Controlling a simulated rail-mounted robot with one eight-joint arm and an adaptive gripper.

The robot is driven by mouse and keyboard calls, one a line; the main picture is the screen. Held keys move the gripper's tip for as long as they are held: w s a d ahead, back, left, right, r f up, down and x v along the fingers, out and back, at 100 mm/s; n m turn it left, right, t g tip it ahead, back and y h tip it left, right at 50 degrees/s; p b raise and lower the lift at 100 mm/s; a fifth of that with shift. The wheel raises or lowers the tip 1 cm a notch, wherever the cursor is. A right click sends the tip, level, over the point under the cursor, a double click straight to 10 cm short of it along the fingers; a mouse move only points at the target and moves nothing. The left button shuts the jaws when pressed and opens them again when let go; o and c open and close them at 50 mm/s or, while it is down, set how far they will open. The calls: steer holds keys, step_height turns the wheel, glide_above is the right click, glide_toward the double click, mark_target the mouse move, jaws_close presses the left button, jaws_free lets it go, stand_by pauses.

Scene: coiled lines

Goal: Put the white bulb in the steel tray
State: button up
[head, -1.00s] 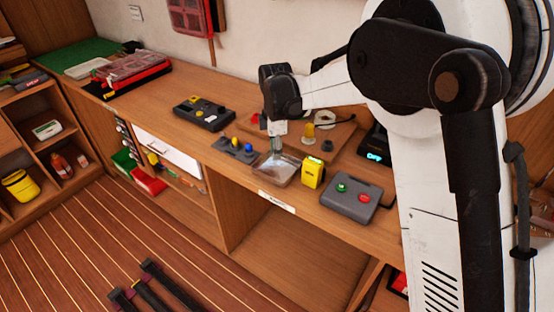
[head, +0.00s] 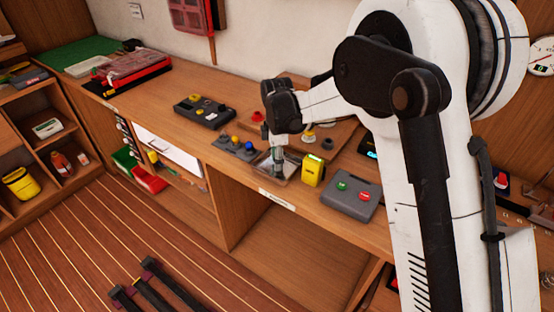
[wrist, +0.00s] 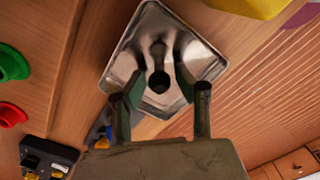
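The steel tray (head: 291,165) is a small shiny square dish near the bench's front edge. It also fills the upper middle of the wrist view (wrist: 205,62). My gripper (head: 278,174) points down into the tray. In the wrist view its two fingers (wrist: 160,98) stand apart over the tray. Between them shows a small dark round thing (wrist: 159,82) with a grey shape behind it, touching neither finger. I cannot tell whether this is the bulb or partly a reflection. No clearly white bulb shows in either view.
A yellow block (head: 312,170) stands close right of the tray, with a grey two-button box (head: 350,195) beyond it. The bench front edge is near. The bench farther left has free room.

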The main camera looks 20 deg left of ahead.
steer(key=shift+r, duration=0.15)
step_height(320, 180, up, 12)
stand_by(0.7)
